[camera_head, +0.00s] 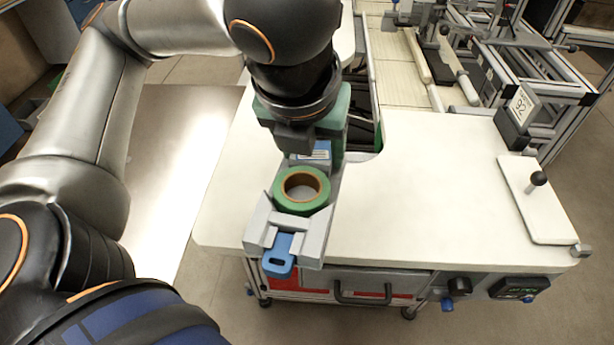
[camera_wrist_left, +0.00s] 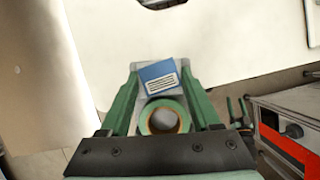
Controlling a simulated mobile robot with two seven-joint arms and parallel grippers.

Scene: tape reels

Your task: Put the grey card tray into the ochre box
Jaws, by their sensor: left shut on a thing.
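My left gripper (camera_head: 310,152) has green fingers and is shut on the grey card tray (camera_head: 317,232). The tray carries a green tape reel (camera_head: 302,190) with a brown core, a card with a white label, and a blue tab (camera_head: 280,256) at its near end. In the left wrist view the tray (camera_wrist_left: 143,66) lies between the two fingers, with the blue card (camera_wrist_left: 160,76) beyond the reel (camera_wrist_left: 165,117). In the head view the tray's near end reaches over the table's front edge. I cannot make out the ochre box for sure. My right gripper is not in view.
The white table (camera_head: 430,190) is mostly clear to the right of the tray. A white plate with a black knob (camera_head: 538,178) lies at its right end, near a sign marked 92 (camera_head: 521,105). A drawer handle (camera_head: 362,296) is below. Metal frames stand behind.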

